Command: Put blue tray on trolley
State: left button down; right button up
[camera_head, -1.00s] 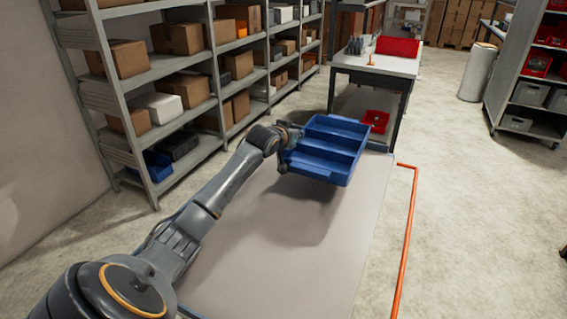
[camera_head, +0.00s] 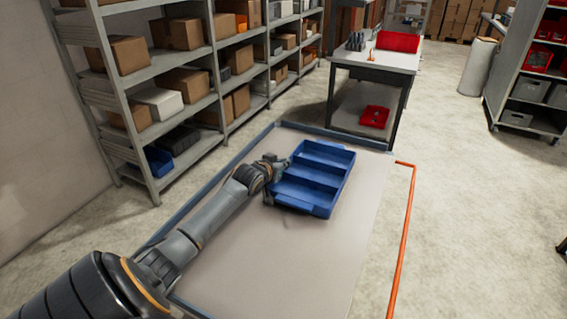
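The blue tray (camera_head: 311,205) has several compartments and is empty. It is at or just above the far half of the trolley's grey deck (camera_head: 290,262); I cannot tell whether it touches. My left gripper (camera_head: 276,170) is at the tray's left side, with its fingers at the tray's left edge. The fingertips are small and partly hidden by the tray and the wrist. My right gripper is not in view.
An orange handle rail (camera_head: 405,245) runs along the trolley's right side. A workbench (camera_head: 372,70) with red bins stands beyond the trolley. Shelves with boxes (camera_head: 183,85) line the left. The near deck and the floor at right are clear.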

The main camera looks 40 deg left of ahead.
pick_arm(q)
jog(key=c, duration=1.5)
grip_release()
jog(key=shift+s, duration=0.1)
jog(key=shift+s+d+r, duration=0.15)
jog(key=shift+s, duration=0.15)
jog(key=v, duration=1)
jog(key=shift+s+d, duration=0.1)
jog(key=shift+s, duration=0.05)
jog(key=shift+s+d+r, duration=0.1)
jog(key=shift+s+r, duration=0.05)
jog(key=shift+s, duration=0.2)
jog(key=shift+r, duration=0.1)
